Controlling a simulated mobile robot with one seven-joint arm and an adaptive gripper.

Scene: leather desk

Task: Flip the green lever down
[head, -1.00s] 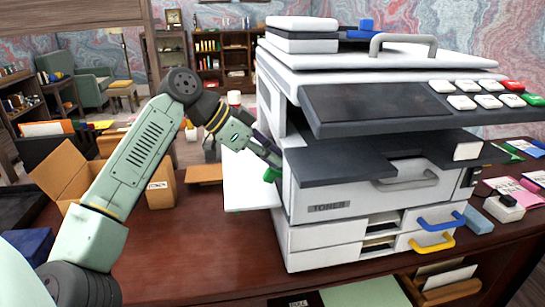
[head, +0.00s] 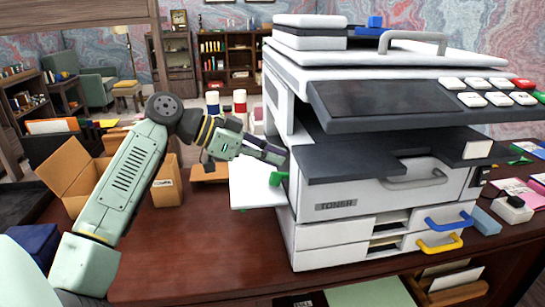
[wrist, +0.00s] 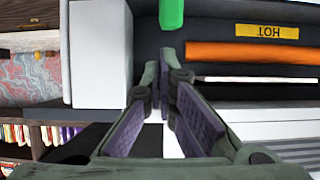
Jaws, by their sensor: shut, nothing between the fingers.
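The green lever (head: 277,179) sticks out at the left side of the white and dark grey printer (head: 335,193), beside a white panel or tray. In the wrist view the green lever (wrist: 172,13) shows at the top edge, partly cut off. My gripper (head: 281,157) is shut and empty, just above the lever in the head view. In the wrist view the fingertips of my gripper (wrist: 165,65) are together below the lever in the picture, with a gap between them and it. Whether they touch the printer, I cannot tell.
A white panel (head: 252,186) juts from the printer's left side below my gripper. The wrist view shows an orange bar (wrist: 245,53) and an upside-down yellow HOT label (wrist: 267,31) inside the printer. An open cardboard box (head: 85,175) stands left on the desk.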

